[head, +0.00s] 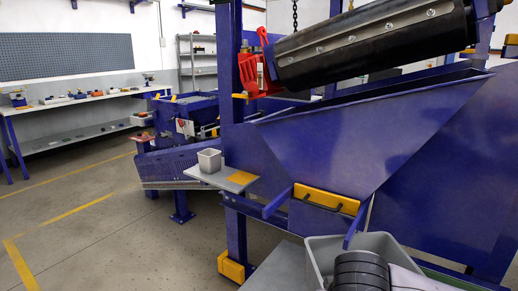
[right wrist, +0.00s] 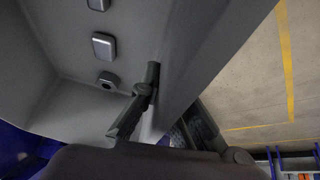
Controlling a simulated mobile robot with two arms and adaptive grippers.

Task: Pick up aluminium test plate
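No plate that I can clearly identify as the aluminium test plate shows. In the right wrist view, a grey rectangular piece (right wrist: 104,45) lies inside a grey bin, with a similar piece (right wrist: 98,4) cut by the top edge and a round dark-centred piece (right wrist: 108,80). I cannot tell their material. My right gripper (right wrist: 172,95) is apart-fingered, one finger inside the bin and the other beyond its wall; no object shows in its grip. In the head view my right arm covers part of the grey bin (head: 318,258), hiding that gripper. My left gripper is out of view.
A blue chute (head: 370,140) stands behind the bin, below a black roller (head: 375,45). Floor at left is clear.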

